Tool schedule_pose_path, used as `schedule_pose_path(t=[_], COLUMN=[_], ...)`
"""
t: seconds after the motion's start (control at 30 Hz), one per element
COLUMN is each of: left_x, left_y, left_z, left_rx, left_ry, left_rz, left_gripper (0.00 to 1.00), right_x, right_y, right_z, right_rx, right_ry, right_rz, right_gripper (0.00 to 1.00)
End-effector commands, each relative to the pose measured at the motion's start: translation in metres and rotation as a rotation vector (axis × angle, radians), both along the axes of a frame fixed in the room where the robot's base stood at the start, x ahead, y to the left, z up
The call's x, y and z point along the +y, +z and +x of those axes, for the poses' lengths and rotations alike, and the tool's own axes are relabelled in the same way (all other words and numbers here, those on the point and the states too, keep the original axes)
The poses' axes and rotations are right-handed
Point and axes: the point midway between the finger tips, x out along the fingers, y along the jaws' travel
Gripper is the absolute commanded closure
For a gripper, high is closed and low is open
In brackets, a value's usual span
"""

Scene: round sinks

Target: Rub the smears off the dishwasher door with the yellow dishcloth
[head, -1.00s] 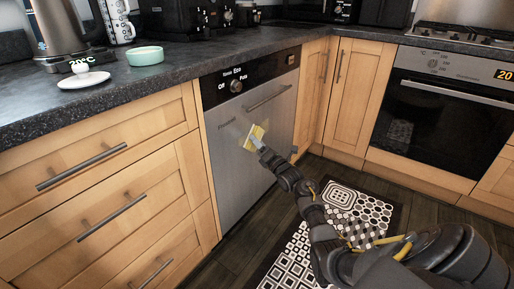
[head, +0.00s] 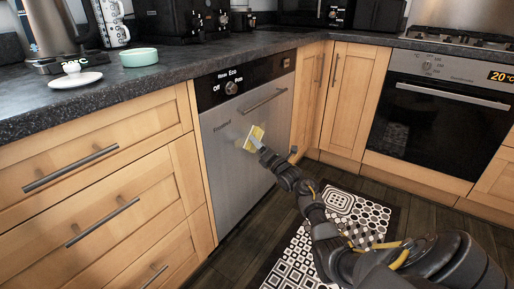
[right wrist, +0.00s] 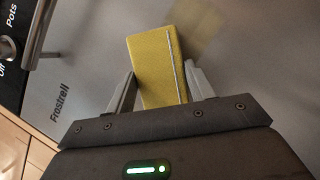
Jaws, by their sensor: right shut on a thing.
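The dishwasher door (head: 228,175) is a brushed steel panel with a bar handle, closed, in the middle of the head view. My right gripper (head: 256,143) is in front of its upper part, shut on the yellow dishcloth (head: 252,136). In the right wrist view the dishcloth (right wrist: 155,65) is a folded yellow block between the two fingers (right wrist: 162,88), against or very close to the door (right wrist: 90,70); contact is unclear. A faint yellowish-brown smear (right wrist: 207,28) shows on the steel just beyond the cloth. My left gripper is not in view.
The door handle (head: 263,101) and control knob (head: 231,88) are above the cloth. Wooden drawers (head: 100,190) with bar handles stand left, cupboards (head: 350,95) and an oven (head: 435,115) right. A patterned mat (head: 295,262) lies on the floor. The dark worktop (head: 120,85) overhangs.

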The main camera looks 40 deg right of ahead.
Motion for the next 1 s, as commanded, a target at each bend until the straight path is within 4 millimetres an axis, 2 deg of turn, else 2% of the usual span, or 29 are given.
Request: schedule_pose_path(t=[0.37,0.7,1.0], left_x=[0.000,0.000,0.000], left_y=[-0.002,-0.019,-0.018], left_z=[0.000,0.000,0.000], left_rx=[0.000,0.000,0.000], left_ry=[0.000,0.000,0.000], left_rz=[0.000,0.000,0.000], left_gripper=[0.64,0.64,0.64], right_x=[-0.001,-0.018,-0.019], right_y=[0.000,-0.001,0.001], right_z=[0.001,0.007,0.007], right_rx=[0.001,0.000,0.000], right_ry=[0.001,-0.001,0.000], right_rz=[0.000,-0.002,0.000], right_gripper=[0.65,0.65,0.65])
